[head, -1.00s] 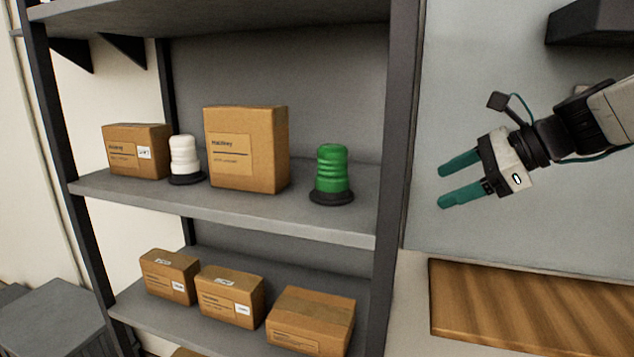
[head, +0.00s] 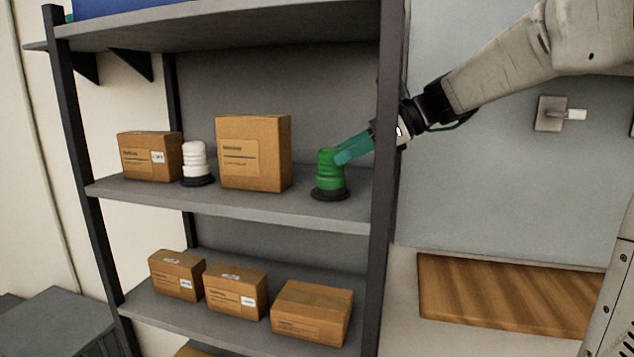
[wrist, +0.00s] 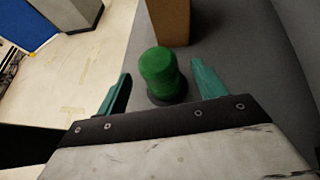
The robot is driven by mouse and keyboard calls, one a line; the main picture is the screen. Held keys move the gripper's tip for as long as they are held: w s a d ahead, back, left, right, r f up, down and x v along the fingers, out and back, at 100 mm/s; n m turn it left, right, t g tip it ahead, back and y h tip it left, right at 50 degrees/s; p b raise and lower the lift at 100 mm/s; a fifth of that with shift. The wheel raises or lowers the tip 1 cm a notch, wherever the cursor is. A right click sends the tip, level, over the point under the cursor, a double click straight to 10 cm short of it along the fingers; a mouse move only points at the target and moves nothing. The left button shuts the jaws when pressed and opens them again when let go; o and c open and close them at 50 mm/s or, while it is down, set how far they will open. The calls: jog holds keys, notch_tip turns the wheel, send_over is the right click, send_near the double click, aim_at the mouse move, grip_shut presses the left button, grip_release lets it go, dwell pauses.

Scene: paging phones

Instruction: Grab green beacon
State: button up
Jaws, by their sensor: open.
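The green beacon (head: 328,176) stands upright on its black base on the grey middle shelf (head: 230,202), near the right post. My gripper (head: 345,148) reaches in from the right past the post, its teal fingers at the beacon's upper right, covering part of it. In the wrist view the green beacon (wrist: 160,72) stands just ahead and between the two spread fingers (wrist: 160,88), with a gap on each side. The gripper is open and holds nothing.
A tall cardboard box (head: 254,152) stands left of the green beacon. Further left are a white beacon (head: 195,160) and a smaller box (head: 150,156). The dark shelf post (head: 383,200) is close to my gripper. Several boxes fill the lower shelf.

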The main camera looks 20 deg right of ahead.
aim_at(322, 163)
jog(key=x, duration=0.6)
jog(key=shift+f, duration=0.15)
jog(key=c, duration=1.3)
jog(key=shift+c, duration=0.4)
